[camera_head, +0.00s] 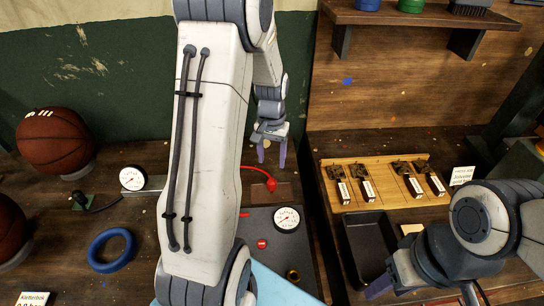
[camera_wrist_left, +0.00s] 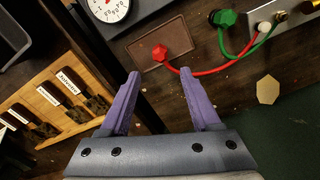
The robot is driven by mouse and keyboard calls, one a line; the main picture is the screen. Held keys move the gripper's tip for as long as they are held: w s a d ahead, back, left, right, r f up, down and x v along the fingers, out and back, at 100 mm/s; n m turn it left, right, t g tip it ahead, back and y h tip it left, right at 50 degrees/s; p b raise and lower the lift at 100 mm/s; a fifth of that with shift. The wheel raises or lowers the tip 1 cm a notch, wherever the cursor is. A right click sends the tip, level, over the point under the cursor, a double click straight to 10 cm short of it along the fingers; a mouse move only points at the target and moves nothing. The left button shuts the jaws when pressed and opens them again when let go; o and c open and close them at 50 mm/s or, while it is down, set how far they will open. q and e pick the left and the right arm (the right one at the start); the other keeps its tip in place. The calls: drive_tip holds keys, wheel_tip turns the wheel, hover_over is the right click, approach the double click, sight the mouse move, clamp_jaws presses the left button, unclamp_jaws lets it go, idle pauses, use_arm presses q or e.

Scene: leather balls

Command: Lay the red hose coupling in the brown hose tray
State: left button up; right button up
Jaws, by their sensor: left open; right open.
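The red hose coupling (camera_head: 271,184) is at the end of a red hose. In the left wrist view the red coupling (camera_wrist_left: 159,52) appears within the outline of the brown hose tray (camera_wrist_left: 180,36), with the hose running off over its edge to the right. The head view shows part of the brown tray (camera_head: 284,194) just below the coupling; my left arm hides some of it. My left gripper (camera_head: 271,156) is open and empty, its purple fingers apart from the coupling. My right gripper (camera_head: 380,286) is open at the lower right, partly hidden, far from the tray.
A green coupling (camera_wrist_left: 223,18) with a green hose lies beside the brown tray. A gauge (camera_head: 287,219) sits on the dark surface below it. A black tray (camera_head: 370,245) and a wooden board (camera_head: 385,207) with several labelled clips are to the right. A blue ring (camera_head: 111,250) lies left.

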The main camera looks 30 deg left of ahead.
use_arm(q)
drive_tip(key=s+d+r+m, duration=0.2)
drive_tip(key=d+r, duration=0.1)
drive_tip(key=d, duration=0.5)
drive_tip(key=s+d+r+m, duration=0.2)
drive_tip(key=d+r, duration=0.2)
drive_tip(key=d, duration=0.3)
drive_tip(key=s+d+r+m, duration=0.1)
drive_tip(key=s+d+m, duration=0.2)
drive_tip(key=s, duration=0.6)
drive_tip(key=s+d+r+m+h, duration=0.1)
drive_tip(key=s+d+m, duration=0.2)
drive_tip(key=s+d, duration=0.5)
drive_tip(key=shift+s+d+r, duration=0.2)
drive_tip(key=shift+s+r, duration=0.15)
drive_tip(key=shift+s, duration=0.1)
